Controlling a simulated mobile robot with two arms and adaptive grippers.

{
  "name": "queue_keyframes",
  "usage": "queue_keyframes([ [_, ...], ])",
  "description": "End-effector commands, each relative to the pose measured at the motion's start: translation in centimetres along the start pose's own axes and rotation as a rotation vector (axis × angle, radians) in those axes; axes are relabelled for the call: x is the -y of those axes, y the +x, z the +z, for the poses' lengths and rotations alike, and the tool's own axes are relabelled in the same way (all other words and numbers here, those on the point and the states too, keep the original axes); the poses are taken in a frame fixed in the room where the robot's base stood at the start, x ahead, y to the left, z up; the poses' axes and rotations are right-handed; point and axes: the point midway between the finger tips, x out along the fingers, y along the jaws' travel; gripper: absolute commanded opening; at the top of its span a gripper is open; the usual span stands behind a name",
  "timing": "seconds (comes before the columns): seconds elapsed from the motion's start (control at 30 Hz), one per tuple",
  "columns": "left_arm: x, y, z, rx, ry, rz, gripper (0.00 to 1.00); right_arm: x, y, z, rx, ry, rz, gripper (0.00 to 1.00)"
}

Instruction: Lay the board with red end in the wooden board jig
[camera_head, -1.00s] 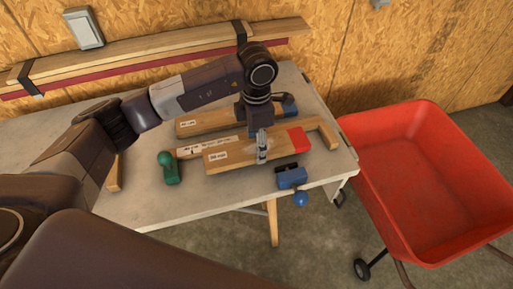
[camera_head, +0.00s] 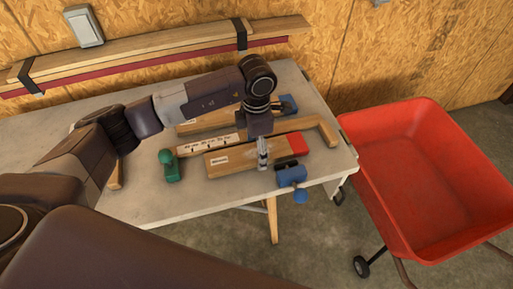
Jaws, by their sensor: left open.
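The board with red end (camera_head: 235,165) lies lengthwise on the table, in front of the marked wooden rail (camera_head: 207,147) of the jig. Its red end (camera_head: 298,143) points right, towards the wooden stop piece (camera_head: 328,131). A small label sits near its left end. My left gripper (camera_head: 262,160) is open and points down at the board's right half, with its fingers at the board. Whether the board rests fully flat is hard to tell. My right gripper is not in view.
A green-handled tool (camera_head: 168,165) stands left of the board. A blue clamp (camera_head: 291,176) is at the front edge, another blue part (camera_head: 288,104) at the back. A second wooden board (camera_head: 195,126) lies behind. A red wheelbarrow (camera_head: 430,190) stands right of the table (camera_head: 150,205).

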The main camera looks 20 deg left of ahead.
Motion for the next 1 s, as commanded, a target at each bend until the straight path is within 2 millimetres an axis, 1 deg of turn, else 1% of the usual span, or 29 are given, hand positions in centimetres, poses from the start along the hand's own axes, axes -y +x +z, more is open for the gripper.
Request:
queue_keyframes([
  [0.17,0.0,-0.5,0.0,0.000,0.000,0.000,0.71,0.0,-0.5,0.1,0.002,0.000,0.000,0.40],
  [0.23,-0.1,-0.9,0.1,0.002,0.000,0.002,0.71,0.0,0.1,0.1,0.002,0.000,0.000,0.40],
  [0.33,-0.1,-2.6,0.1,0.003,0.001,0.005,0.71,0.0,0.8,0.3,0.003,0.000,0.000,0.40],
  [0.6,-0.1,-8.6,0.1,0.004,0.001,0.004,0.71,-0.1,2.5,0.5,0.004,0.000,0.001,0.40],
  [0.7,-0.1,-10.3,0.1,0.003,0.000,0.004,0.71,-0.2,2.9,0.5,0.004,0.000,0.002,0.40],
  [0.8,-0.1,-11.4,0.1,0.001,0.001,0.002,0.71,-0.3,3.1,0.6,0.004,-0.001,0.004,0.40],
  [1.0,0.0,-12.3,0.0,0.000,0.001,0.000,0.71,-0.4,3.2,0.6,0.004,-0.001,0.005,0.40],
])
